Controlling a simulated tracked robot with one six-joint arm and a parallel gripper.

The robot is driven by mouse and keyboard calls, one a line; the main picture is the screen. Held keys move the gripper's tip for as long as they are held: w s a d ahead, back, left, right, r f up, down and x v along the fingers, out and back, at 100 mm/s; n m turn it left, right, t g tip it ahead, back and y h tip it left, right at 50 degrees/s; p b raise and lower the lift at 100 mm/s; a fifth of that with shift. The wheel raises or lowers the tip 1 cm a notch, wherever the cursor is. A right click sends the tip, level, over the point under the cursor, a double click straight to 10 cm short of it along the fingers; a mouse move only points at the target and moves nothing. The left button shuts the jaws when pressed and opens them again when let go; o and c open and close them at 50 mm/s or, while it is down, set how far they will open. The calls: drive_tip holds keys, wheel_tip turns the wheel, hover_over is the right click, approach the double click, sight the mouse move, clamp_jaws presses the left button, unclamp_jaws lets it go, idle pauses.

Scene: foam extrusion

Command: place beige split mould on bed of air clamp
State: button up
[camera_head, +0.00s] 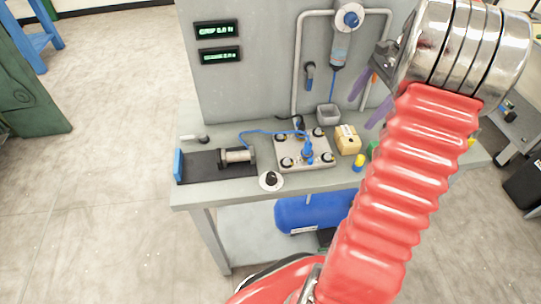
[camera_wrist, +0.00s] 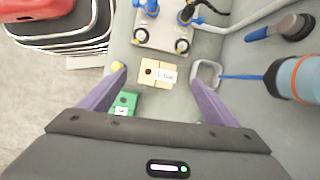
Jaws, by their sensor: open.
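The beige split mould (camera_head: 347,139) is a small block on the bench, right of the metal plate. In the wrist view the beige split mould (camera_wrist: 152,73) has a dark hole and a white label. My gripper (camera_head: 359,113) is open, with its purple fingers above the bench near the mould. In the wrist view my gripper (camera_wrist: 158,77) has one fingertip on either side of the mould in the picture; no contact shows. The air clamp (camera_head: 237,156) stands at the bench's left, with a cylinder, a blue end plate and a dark, empty-looking bed (camera_head: 203,165).
A metal plate (camera_head: 290,150) with black knobs and blue hose stands between mould and clamp. A grey cup (camera_head: 328,114), a yellow-topped item (camera_head: 359,163) and a green block (camera_wrist: 124,103) are close to the mould. A blue-bodied dispenser (camera_head: 338,50) hangs behind. A black knob (camera_head: 271,179) is at the front edge.

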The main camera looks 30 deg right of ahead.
drive_tip(key=a+r+n+h, duration=0.2)
drive_tip(key=a+r+n, duration=0.25)
drive_tip(key=a, duration=0.65)
drive_tip(key=a+r+n+h, duration=0.1)
drive_tip(key=a+r+n, duration=0.3)
drive_tip(key=a, duration=0.7)
drive_tip(key=s+a+f+n+t, duration=0.1)
drive_tip(key=s+a+n+t, duration=0.1)
drive_tip(key=s+a+n, duration=0.3)
drive_tip(key=s+a+n+t+h, duration=0.1)
drive_tip(key=s+a+n+t, duration=0.1)
drive_tip(key=s+a+n, duration=0.4)
drive_tip(key=a+n, duration=0.1)
drive_tip(key=a, duration=0.3)
drive_tip(key=shift+f, duration=0.4)
